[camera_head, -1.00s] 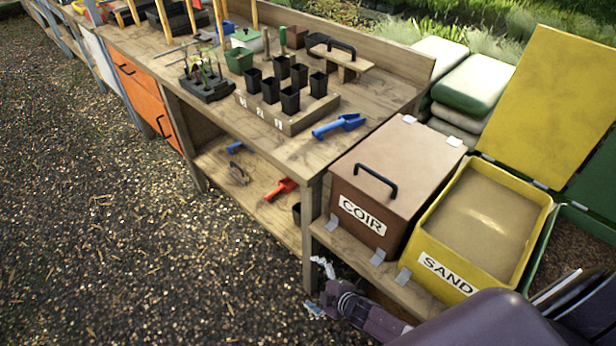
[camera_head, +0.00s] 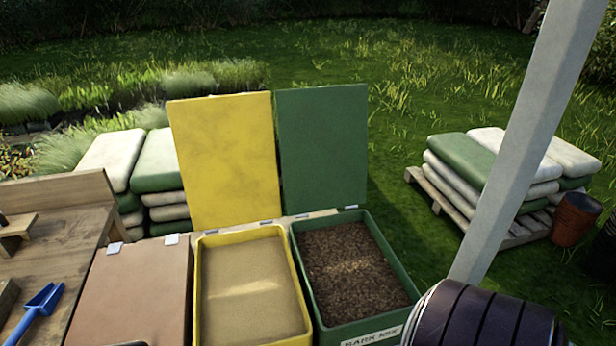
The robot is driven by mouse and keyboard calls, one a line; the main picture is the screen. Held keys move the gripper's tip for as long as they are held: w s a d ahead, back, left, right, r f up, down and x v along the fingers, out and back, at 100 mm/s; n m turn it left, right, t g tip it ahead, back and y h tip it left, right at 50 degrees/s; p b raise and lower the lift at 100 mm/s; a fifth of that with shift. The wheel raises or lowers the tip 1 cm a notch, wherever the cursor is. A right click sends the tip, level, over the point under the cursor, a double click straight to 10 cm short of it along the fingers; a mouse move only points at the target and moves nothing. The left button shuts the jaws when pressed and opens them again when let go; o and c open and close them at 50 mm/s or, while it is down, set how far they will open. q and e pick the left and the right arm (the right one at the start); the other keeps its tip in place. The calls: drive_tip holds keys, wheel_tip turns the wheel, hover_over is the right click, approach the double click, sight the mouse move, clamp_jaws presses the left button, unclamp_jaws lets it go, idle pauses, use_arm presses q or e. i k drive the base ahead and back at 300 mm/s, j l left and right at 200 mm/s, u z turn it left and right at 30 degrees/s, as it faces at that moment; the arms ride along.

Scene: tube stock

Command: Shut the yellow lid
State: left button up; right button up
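The yellow lid (camera_head: 226,160) stands open, upright on its hinges at the back of the yellow sand box (camera_head: 198,290). The box is open at the top and filled with pale sand (camera_head: 250,285). Neither of my grippers shows now; only a dark rounded part of my own body is at the bottom right.
A green lid (camera_head: 322,145) stands open beside the yellow one, over a green box (camera_head: 385,243) of dark bark. A closed brown box (camera_head: 135,290) is on the left, by a wooden bench (camera_head: 60,235) with a blue scoop (camera_head: 38,308). A pale post (camera_head: 515,150) rises at the right.

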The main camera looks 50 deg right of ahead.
sight(225, 145)
drive_tip(key=i+z, duration=0.15)
drive_tip(key=z, duration=0.25)
drive_tip(key=i+z, duration=0.15)
drive_tip(key=z, duration=0.25)
drive_tip(key=i+z, duration=0.15)
drive_tip(key=z, duration=0.2)
drive_tip(key=k+j+u, duration=0.15)
drive_tip(key=k, duration=0.25)
